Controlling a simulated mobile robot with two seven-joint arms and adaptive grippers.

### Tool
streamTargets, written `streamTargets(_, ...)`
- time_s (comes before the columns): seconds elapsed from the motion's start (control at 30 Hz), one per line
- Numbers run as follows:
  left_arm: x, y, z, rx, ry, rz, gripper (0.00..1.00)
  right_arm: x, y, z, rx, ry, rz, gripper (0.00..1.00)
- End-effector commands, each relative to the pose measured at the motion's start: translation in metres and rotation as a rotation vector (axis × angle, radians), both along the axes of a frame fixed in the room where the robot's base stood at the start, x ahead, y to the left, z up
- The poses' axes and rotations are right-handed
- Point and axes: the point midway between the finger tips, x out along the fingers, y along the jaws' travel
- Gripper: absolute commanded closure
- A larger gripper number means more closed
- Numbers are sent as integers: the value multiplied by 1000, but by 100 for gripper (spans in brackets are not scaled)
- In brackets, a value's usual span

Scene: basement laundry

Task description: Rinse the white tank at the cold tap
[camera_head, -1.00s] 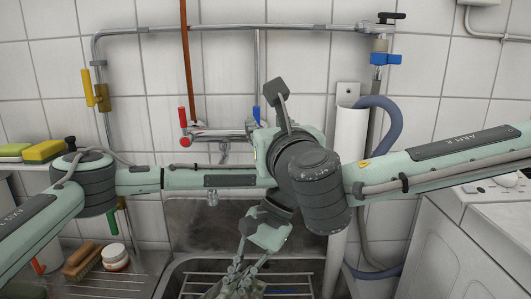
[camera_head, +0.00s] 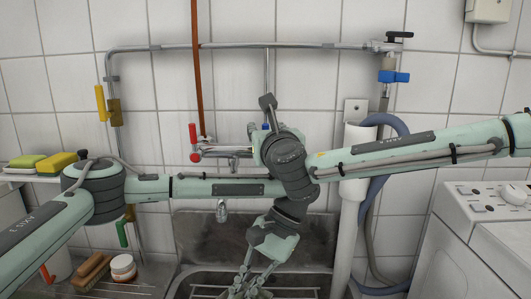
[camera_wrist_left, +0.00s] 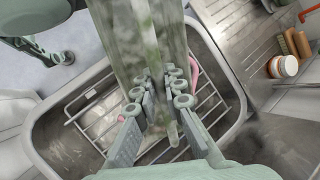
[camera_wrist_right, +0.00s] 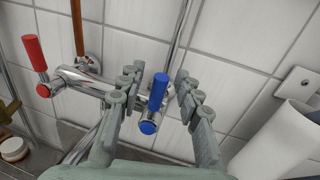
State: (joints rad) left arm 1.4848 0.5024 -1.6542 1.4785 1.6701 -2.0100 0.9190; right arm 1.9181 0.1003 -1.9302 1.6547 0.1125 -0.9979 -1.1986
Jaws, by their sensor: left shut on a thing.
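The tank (camera_wrist_left: 140,35), translucent with greenish grime, is in my left gripper (camera_wrist_left: 155,90), shown in the left wrist view. This gripper hangs over the sink (camera_wrist_left: 232,88), shut on the tank. In the head view its fingers (camera_head: 250,284) show at the bottom edge; the tank is mostly out of frame there. My right gripper (camera_wrist_right: 160,78) is open at the blue cold-tap handle (camera_wrist_right: 154,102), with one finger on each side and gaps visible. In the head view my arm mostly hides this handle. The red handle (camera_wrist_right: 36,60) is to its left. The spout (camera_head: 222,210) points down over the sink.
A wire rack (camera_wrist_left: 95,125) lies in the sink. A brush (camera_head: 92,272) and a jar (camera_head: 123,267) stand on the left drainboard. Sponges (camera_head: 56,166) lie on the left shelf. A white standpipe (camera_head: 350,205) with a grey hose is at right, beside a white machine (camera_head: 470,250).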

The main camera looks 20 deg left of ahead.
Motion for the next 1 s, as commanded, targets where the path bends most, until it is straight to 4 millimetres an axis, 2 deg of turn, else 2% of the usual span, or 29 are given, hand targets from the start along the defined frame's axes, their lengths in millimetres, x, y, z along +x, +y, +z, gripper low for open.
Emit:
streamTargets(0.07, 0, 0, 1, 0, 0, 0, 100, 0, 0, 0, 0, 0, 0, 70)
streamTargets(0.3, 0, 0, 1, 0, 0, 0, 100, 0, 0, 0, 0, 0, -1, 99)
streamTargets(0.7, 0, 0, -1, 0, 0, 0, 100, 0, -1, -1, 6, 2, -1, 100)
streamTargets(1.0, 0, 0, -36, 0, 0, 0, 100, 5, -15, -8, 221, 66, -1, 100)
